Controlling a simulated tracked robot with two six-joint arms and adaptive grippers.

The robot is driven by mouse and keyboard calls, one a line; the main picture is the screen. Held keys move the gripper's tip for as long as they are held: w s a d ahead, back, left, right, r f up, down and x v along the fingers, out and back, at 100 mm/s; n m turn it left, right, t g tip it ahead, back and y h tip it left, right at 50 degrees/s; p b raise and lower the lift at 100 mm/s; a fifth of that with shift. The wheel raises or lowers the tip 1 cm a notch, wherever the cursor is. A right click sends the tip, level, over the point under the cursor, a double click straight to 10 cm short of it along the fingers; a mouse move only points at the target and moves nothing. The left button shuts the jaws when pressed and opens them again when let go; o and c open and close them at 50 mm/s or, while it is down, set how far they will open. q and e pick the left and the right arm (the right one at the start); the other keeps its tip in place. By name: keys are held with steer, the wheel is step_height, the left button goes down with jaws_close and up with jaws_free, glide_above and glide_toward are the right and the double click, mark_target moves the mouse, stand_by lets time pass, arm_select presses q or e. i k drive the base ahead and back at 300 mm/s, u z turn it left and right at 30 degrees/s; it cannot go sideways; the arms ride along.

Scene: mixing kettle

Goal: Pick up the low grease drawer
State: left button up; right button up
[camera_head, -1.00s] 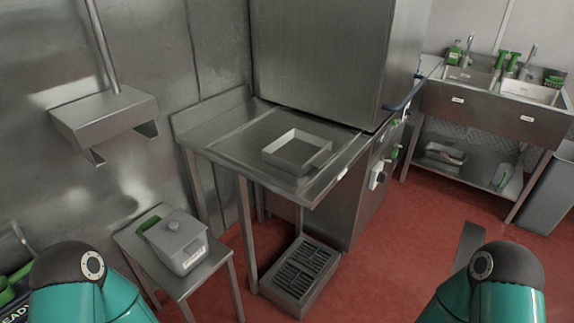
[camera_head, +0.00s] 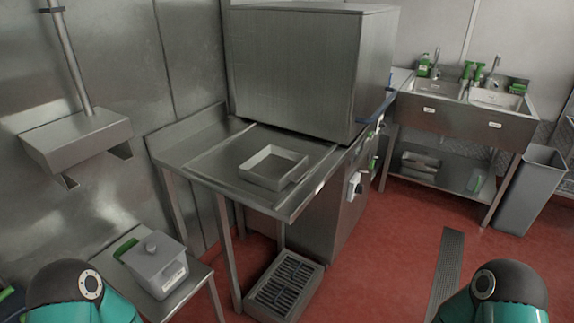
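A low, open, square metal tray (camera_head: 272,168), which looks like the low grease drawer, sits on the steel side table (camera_head: 212,164) left of the big steel machine. It is shallow, with raised walls, and appears empty. Only the teal upper parts of my arms with dark rounded joints show at the bottom left and bottom right corners. Neither gripper is in the picture, so I cannot see what they hold.
A grey lidded box with a green handle (camera_head: 156,266) stands on a low table at lower left. A slatted floor grate box (camera_head: 285,286) lies under the side table. Sinks (camera_head: 462,105) and a grey bin (camera_head: 527,190) are at right. Red floor (camera_head: 390,255) is clear centrally.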

mark_target(274, 167)
steer(key=z, duration=0.15)
steer(key=i, duration=0.8)
steer(key=u, duration=2.65)
steer(key=i, duration=0.15)
steer(key=z, duration=3.55)
